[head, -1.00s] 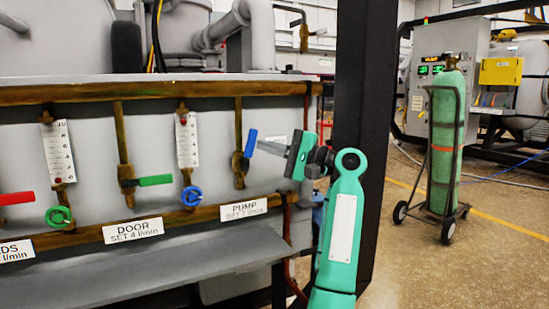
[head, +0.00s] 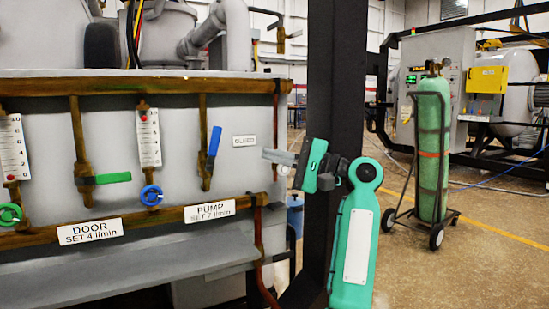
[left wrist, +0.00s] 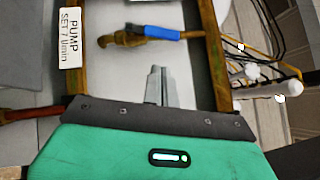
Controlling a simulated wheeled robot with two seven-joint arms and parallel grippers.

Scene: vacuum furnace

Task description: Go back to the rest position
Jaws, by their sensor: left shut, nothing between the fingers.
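My left gripper (head: 268,156) is in front of the right end of the furnace's pipe panel, shut and empty, pointing left. In the left wrist view its closed fingers (left wrist: 156,86) show over the grey panel, apart from the blue valve lever (left wrist: 161,31). In the head view that blue lever (head: 214,142) stands nearly upright, slightly tilted, on the pump pipe, left of the gripper. My right gripper is not in view.
A green lever (head: 112,178) lies level on the door pipe. A blue knob (head: 151,195) and a green knob (head: 10,214) sit below the flow gauges. A black post (head: 332,90) stands behind my left arm. A green gas cylinder (head: 432,150) on a cart stands right, on open floor.

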